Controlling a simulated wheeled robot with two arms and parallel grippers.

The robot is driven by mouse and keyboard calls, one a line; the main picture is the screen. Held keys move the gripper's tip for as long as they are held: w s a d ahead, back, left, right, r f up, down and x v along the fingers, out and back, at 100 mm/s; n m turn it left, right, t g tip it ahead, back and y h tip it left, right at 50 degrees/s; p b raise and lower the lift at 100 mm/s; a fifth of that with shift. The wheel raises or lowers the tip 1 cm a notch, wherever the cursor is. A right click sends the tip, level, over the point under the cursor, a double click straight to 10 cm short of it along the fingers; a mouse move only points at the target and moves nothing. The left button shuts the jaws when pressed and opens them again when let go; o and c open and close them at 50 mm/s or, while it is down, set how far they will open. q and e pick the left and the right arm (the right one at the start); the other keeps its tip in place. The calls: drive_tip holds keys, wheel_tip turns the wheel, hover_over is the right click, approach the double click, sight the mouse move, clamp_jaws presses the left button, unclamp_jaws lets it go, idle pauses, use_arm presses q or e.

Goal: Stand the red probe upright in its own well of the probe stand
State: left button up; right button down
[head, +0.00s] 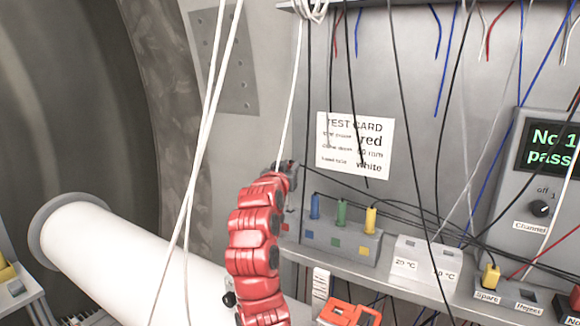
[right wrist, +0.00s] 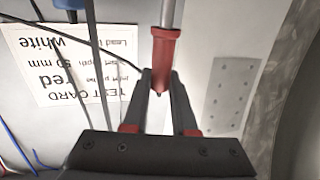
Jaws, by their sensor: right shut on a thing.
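The probe stand (head: 340,246) is a grey block on the shelf. Blue (head: 315,207), green (head: 341,212) and yellow (head: 370,219) probes stand upright in it above matching coloured squares. A red square (head: 286,227) shows at its left end, partly behind my arm. My right gripper (head: 287,168) is left of and above the stand. In the right wrist view my right gripper (right wrist: 160,88) is shut on the red probe (right wrist: 163,55), with its metal shaft running to the picture's top. The shaft's tip is out of view. My left gripper is not in view.
A test card (head: 355,147) is on the wall behind. Thin cables hang across the front. A large white pipe (head: 125,255) lies at left.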

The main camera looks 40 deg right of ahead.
drive_tip(key=shift+f+b, duration=0.7)
drive_tip(key=shift+f, duration=0.45)
drive_tip(key=shift+s+a+f+b, duration=0.15)
drive_tip(key=shift+a+f+b, duration=0.1)
drive_tip(key=shift+f+b, duration=0.05)
drive_tip(key=shift+s+a+f+b, duration=0.2)
drive_tip(key=shift+a+f+b, duration=0.15)
drive_tip(key=shift+f+b, duration=0.3)
drive_tip(key=shift+w+d+r+p, duration=0.1)
drive_tip(key=shift+d+r+p, duration=0.15)
drive_tip(key=shift+r, duration=0.5)
drive_tip(key=shift+w+d+r+p, duration=0.1)
drive_tip(key=shift+d+r, duration=0.15)
drive_tip(key=shift+r, duration=0.45)
